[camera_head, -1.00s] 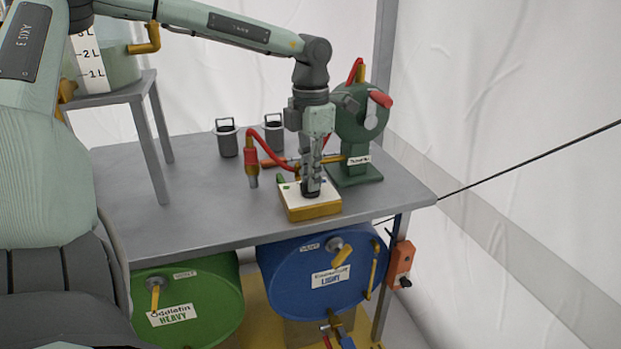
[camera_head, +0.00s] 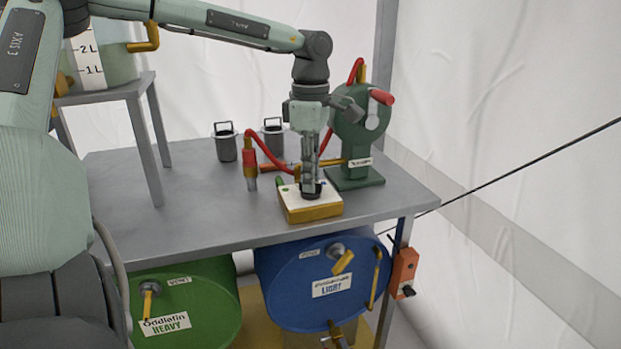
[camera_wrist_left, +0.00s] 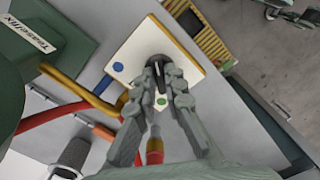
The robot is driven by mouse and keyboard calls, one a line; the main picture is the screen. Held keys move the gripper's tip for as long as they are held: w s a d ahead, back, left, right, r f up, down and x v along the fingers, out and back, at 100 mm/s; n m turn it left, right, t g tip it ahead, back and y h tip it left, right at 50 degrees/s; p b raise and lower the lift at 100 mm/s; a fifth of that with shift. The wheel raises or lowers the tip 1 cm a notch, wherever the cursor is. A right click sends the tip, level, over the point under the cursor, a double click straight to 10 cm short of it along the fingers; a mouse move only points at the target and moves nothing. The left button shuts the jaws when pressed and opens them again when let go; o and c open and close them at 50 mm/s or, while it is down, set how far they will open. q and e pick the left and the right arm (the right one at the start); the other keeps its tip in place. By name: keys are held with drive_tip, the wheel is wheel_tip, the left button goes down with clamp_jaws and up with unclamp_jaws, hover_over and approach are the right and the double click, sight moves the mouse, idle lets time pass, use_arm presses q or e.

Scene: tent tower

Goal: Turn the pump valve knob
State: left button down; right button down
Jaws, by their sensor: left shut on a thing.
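The pump valve is a white-topped box with a yellow base (camera_head: 312,212), on the front right of the grey table. Its dark knob (camera_head: 318,192) stands on top and is mostly hidden by the fingers. My left gripper (camera_head: 312,190) points straight down and is shut on the knob. In the left wrist view the two fingertips (camera_wrist_left: 160,72) close around the black knob (camera_wrist_left: 157,62). The box's white top (camera_wrist_left: 140,40) there carries a blue dot and a green dot. My right gripper is in neither view.
A green pump (camera_head: 357,140) with a red handle stands behind the box, joined to it by an orange pipe. A red hose with a nozzle (camera_head: 250,168) and two grey canisters (camera_head: 226,147) are to the left. Green (camera_head: 205,295) and blue (camera_head: 300,285) drums lie below the table.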

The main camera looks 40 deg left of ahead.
use_arm(q)
drive_tip(key=shift+m, duration=0.6)
drive_tip(key=c, duration=1.6)
unclamp_jaws()
wheel_tip(320, 180, up, 12)
